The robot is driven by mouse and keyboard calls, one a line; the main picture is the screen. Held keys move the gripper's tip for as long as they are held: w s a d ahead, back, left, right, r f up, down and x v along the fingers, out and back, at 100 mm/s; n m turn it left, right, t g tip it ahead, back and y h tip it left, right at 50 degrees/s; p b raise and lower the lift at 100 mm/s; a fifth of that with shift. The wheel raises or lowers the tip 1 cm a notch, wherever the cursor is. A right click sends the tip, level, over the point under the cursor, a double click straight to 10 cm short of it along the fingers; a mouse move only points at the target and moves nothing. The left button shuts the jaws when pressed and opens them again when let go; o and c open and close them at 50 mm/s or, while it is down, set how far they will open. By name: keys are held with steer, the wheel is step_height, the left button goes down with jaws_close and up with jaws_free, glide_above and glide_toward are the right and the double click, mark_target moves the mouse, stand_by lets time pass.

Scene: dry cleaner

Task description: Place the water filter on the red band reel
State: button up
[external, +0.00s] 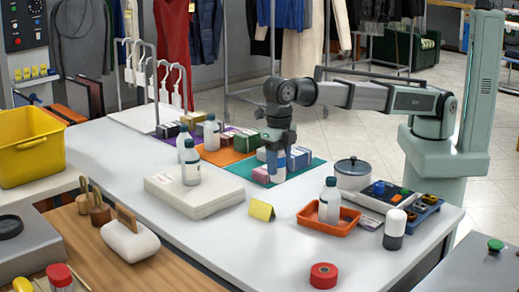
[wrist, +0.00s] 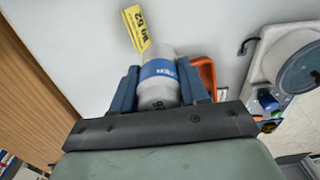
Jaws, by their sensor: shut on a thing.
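The water filter (wrist: 158,72), a pale grey cylinder with a blue lettered band, is between the two blue fingers of my gripper (wrist: 158,88) in the wrist view. My gripper (external: 278,152) is shut on it. The wrist view does not show the reel.
A black-and-white cylinder (external: 395,229) stands right of the tray. A pale flat case (external: 194,193) bearing a bottle lies left. The table around the reel is clear.

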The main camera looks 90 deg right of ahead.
steer(key=s+a+r+n, duration=0.15)
steer(key=s+a, duration=0.45)
steer(key=a, duration=0.6)
steer(key=s+a+n, duration=0.2)
steer(key=s+a, duration=0.4)
steer(key=a, duration=0.6)
steer(key=r+m, duration=0.1)
steer(key=m, duration=0.5)
glide_above(331, 283)
steer(key=shift+f, duration=4.65)
steer(key=shift+f, duration=0.1)
steer(key=o, duration=1.1)
